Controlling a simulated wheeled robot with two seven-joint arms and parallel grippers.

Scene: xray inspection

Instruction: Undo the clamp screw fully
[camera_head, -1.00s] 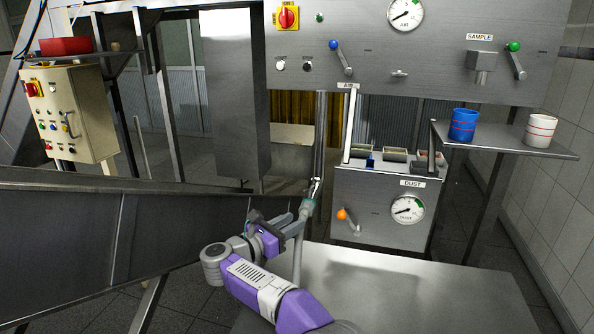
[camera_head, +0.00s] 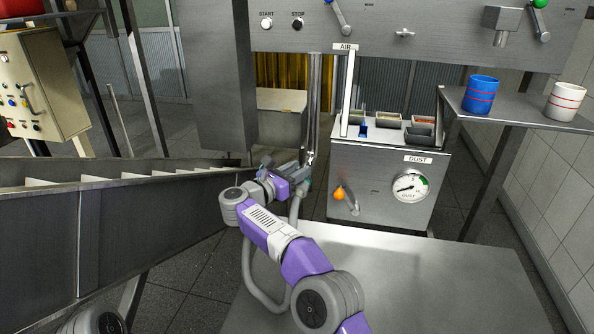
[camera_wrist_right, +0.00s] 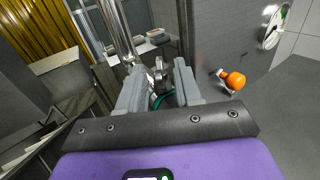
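My right gripper (camera_head: 300,172) is at the lower end of the upright steel pipe (camera_head: 315,100) in the head view. In the wrist view its two grey fingers (camera_wrist_right: 158,85) stand apart, with a gap between them. A small metal fitting (camera_wrist_right: 158,68), perhaps the clamp screw, shows just beyond the gap at the pipe's foot. A teal part (camera_wrist_right: 160,99) shows between the fingers. I cannot tell whether the fingers touch either one. In the head view the gripper partly hides this joint. My left gripper is not in view.
The dust box (camera_head: 376,190) with an orange-knobbed lever (camera_head: 339,194) stands close right of the gripper. A steel chute (camera_head: 150,215) lies left. A bare steel table (camera_head: 420,285) is in front. A shelf (camera_head: 515,108) holds a blue cup (camera_head: 481,95) and white cup (camera_head: 565,100).

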